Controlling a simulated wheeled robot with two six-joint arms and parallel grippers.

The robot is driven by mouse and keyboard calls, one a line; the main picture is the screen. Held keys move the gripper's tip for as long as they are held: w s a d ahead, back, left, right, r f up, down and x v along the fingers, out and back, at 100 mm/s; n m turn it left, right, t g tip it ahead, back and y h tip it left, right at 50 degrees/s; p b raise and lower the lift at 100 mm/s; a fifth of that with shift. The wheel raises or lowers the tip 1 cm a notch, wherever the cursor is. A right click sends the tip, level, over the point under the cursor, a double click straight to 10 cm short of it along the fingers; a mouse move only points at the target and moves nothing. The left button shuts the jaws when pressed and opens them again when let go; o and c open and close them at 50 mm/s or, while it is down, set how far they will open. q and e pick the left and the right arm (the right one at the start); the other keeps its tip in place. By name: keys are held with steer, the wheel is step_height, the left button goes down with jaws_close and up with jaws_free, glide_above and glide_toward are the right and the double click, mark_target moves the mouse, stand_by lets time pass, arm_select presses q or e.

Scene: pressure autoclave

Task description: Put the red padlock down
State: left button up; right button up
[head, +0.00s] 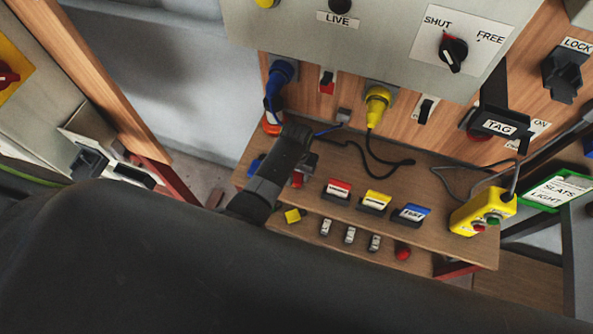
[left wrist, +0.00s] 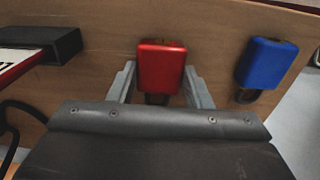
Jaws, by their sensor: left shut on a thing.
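My left gripper (head: 304,168) reaches over the left part of the wooden shelf (head: 330,168). It is shut on the red padlock (left wrist: 161,66), which sits between its two fingers in the left wrist view. In the head view only a bit of the red padlock (head: 297,180) shows beside the gripper. The padlock is at or just over the shelf board; I cannot tell whether it touches. The blue padlock (left wrist: 268,63) is apart, to the right in the left wrist view, and it also shows in the head view (head: 256,163). My right gripper is not in view.
Red (head: 339,188), yellow (head: 376,199) and blue (head: 410,213) labelled blocks stand right of the gripper. A yellow button box (head: 483,211) is at the shelf's right end. Blue (head: 281,75) and yellow (head: 377,100) plugs are on the panel behind, with a black cable on the shelf.

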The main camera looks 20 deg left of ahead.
mark_target(297, 174)
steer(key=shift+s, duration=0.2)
arm_select(q)
steer(key=shift+f, duration=0.15)
steer(key=o, duration=1.1)
steer(key=shift+c, duration=0.2)
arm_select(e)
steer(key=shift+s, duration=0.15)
arm_select(q)
steer(key=shift+r, duration=0.7)
step_height(297, 174, up, 11)
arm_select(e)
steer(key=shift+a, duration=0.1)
